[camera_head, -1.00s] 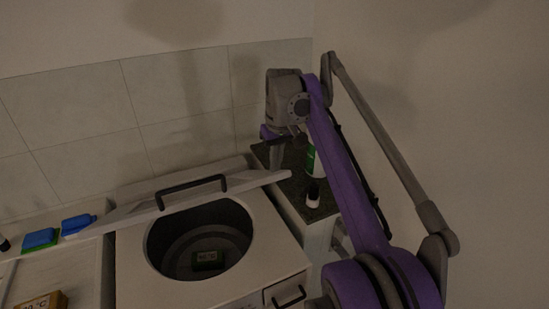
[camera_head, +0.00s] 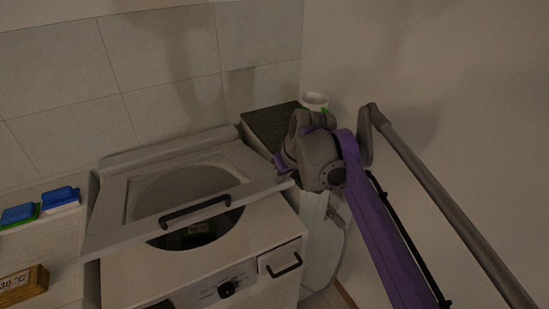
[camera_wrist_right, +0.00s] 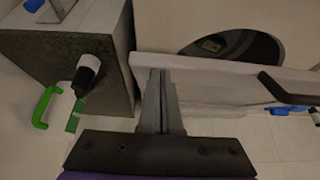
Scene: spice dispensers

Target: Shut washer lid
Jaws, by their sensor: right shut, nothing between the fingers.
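The white washer (camera_head: 260,235) has its lid (camera_head: 108,238) partly lowered and tilted above the round drum opening (camera_head: 225,222). A dark handle (camera_head: 195,209) runs along the lid's front edge. A small dark item with a green label (camera_head: 198,230) shows inside the drum. My right gripper (camera_head: 284,170) is at the lid's right front corner. In the right wrist view its shut, empty fingers (camera_wrist_right: 158,78) are at the lid's edge (camera_wrist_right: 215,68); I cannot tell whether they touch it. My left gripper is out of view.
A dark-topped cabinet (camera_head: 262,124) stands right of the washer; a black-capped white bottle (camera_wrist_right: 88,72) and a green-handled container (camera_wrist_right: 50,110) are on it. Blue-lidded boxes (camera_head: 60,196) and a wooden temperature block (camera_head: 22,287) are at left. A wall is close at right.

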